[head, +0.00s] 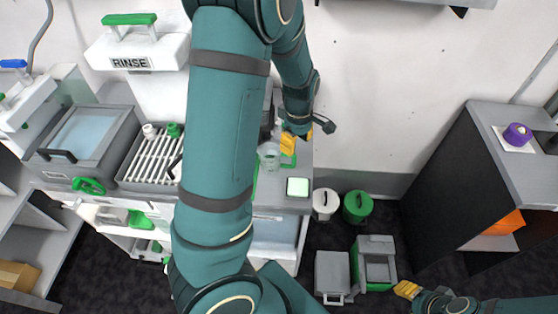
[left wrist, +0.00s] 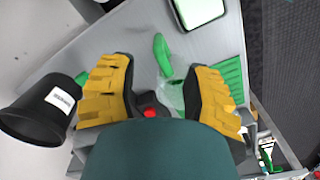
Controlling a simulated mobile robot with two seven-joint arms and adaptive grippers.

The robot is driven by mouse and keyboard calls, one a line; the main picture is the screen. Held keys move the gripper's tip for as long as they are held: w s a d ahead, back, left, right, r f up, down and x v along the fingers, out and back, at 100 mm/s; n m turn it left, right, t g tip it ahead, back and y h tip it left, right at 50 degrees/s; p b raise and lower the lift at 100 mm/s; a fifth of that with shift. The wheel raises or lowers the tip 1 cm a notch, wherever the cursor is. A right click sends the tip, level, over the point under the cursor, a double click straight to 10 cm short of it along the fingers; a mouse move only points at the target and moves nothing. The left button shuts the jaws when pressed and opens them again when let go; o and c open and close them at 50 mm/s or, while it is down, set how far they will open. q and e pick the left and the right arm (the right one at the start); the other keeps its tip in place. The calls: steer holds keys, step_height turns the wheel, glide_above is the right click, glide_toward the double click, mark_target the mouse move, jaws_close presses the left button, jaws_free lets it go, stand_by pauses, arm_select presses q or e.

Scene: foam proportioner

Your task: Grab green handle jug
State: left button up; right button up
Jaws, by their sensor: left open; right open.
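The clear jug (head: 268,153) stands on the grey counter in the head view, partly hidden by my left arm. Its green handle (head: 289,161) shows to its right, just below my left gripper (head: 289,143). In the left wrist view the green handle (left wrist: 162,55) and the see-through jug body (left wrist: 174,94) lie between the two yellow fingers of my left gripper (left wrist: 160,72). The fingers are spread and do not visibly touch the handle. My right gripper (head: 407,290) is low at the right, open and empty, away from the counter.
A black labelled container (left wrist: 40,108) is beside the left finger. A white-topped square pad with a green edge (head: 298,187) sits on the counter near the jug. A ribbed rack (head: 152,160) and a sink (head: 82,135) are further left. Bins (head: 357,206) stand on the floor.

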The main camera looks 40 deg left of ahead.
mark_target(294, 158)
arm_select(q)
step_height(294, 158, down, 4)
steer(key=shift+w+f+b, duration=0.1)
steer(key=shift+b, duration=0.25)
steer(key=shift+a+f+b, duration=0.15)
steer(key=shift+f+b, duration=0.25)
steer(key=shift+f, duration=0.95)
steer(key=shift+a+f+b, duration=0.1)
steer(key=shift+f+b, duration=0.25)
steer(key=shift+f, duration=1)
steer(key=shift+c, duration=0.4)
jaws_close()
